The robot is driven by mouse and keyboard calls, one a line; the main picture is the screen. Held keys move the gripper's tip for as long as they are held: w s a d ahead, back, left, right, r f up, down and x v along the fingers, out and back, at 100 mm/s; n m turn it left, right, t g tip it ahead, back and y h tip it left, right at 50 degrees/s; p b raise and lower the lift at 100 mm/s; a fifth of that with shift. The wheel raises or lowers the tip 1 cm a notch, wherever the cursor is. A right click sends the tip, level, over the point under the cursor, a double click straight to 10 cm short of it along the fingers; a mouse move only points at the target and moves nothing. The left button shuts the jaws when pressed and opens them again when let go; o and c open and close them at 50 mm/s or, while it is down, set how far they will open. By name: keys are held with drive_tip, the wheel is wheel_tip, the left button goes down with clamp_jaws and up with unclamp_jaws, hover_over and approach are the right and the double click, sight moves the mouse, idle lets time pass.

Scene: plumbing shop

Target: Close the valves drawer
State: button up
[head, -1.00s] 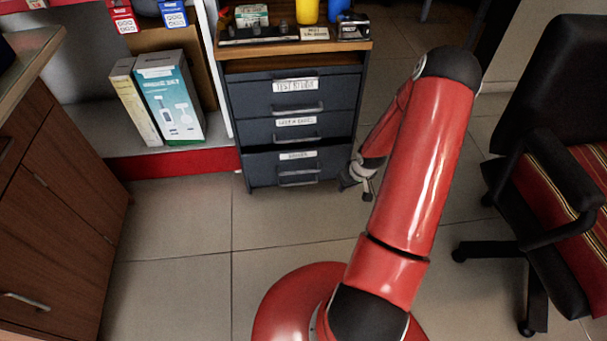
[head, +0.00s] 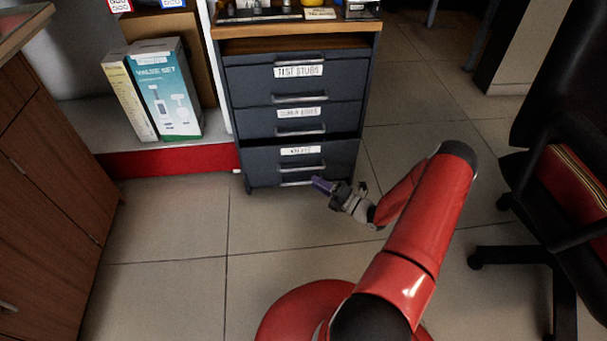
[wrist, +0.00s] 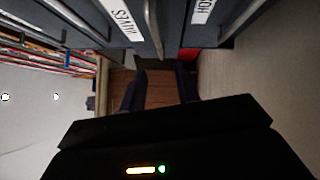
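My gripper (head: 321,185) is low in front of the drawer's right half, near the right end of the handle. In the wrist view my two dark fingers (wrist: 160,85) stand apart with nothing between them. I cannot tell whether they touch the drawer.
Two drawers above, the top one labelled test stubs (head: 298,72), look shut. A wooden cabinet (head: 45,190) is at the left and a black chair (head: 560,130) at the right. Floor before the drawers is clear.

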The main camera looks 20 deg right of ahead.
sight(303, 169)
drive_tip(key=shift+m+t+h, duration=0.6)
drive_tip(key=shift+m, duration=0.2)
drive_tip(key=x, duration=0.5)
drive_tip(key=d+x, duration=0.1)
drive_tip(key=x, duration=0.1)
drive_tip(key=shift+w+b, duration=0.35)
drive_tip(key=shift+w, duration=0.35)
clamp_jaws()
